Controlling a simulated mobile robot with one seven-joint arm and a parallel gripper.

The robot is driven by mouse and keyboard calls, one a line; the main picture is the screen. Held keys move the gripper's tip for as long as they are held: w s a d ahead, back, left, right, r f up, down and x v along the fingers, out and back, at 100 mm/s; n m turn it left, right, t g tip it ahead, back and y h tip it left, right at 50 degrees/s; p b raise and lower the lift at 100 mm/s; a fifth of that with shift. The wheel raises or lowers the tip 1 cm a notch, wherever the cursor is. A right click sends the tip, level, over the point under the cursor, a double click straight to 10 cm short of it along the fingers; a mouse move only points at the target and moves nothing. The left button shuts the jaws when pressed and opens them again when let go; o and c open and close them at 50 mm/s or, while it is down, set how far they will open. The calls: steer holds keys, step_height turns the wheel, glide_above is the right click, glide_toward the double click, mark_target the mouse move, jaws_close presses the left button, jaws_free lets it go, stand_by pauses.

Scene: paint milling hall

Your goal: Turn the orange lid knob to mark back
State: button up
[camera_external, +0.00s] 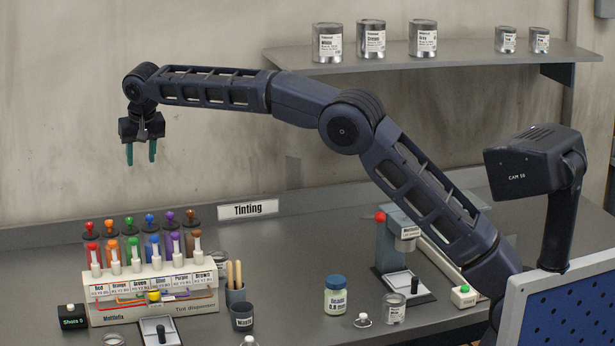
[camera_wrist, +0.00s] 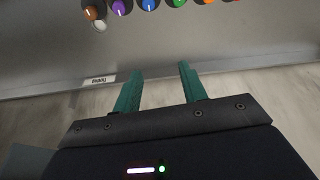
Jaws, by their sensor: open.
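The orange lid knob (camera_external: 109,224) tops the second canister from the left in the back row of the tint dispenser (camera_external: 150,296). In the wrist view an orange knob (camera_wrist: 206,2) is cut off by the top edge, with a bit of pale line showing. The marks around it are too small to read. My gripper (camera_external: 141,157) hangs high above the dispenser, fingers down, well clear of the knob. In the wrist view its green fingers (camera_wrist: 160,72) are apart with nothing between them.
Red (camera_external: 89,227), green (camera_external: 129,222), blue, purple and brown lid knobs stand close beside the orange one. Plungers with coloured tops stand in front. A cup with wooden sticks (camera_external: 235,285) and a blue-lidded jar (camera_external: 335,296) stand to the right. The air around my gripper is free.

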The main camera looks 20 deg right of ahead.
mark_target(109, 221)
steer(key=s+a+f+m+h, duration=0.1)
steer(key=s+a+f+m, duration=0.15)
steer(key=a, duration=0.35)
steer(key=s+a+f+m, duration=0.1)
steer(key=s+a+f, duration=0.1)
steer(key=s+a, duration=0.25)
steer(key=shift+t, duration=0.4)
steer(key=x, duration=1.1)
steer(key=shift+w+a, duration=0.1)
steer(key=shift+a, duration=0.05)
jaws_close()
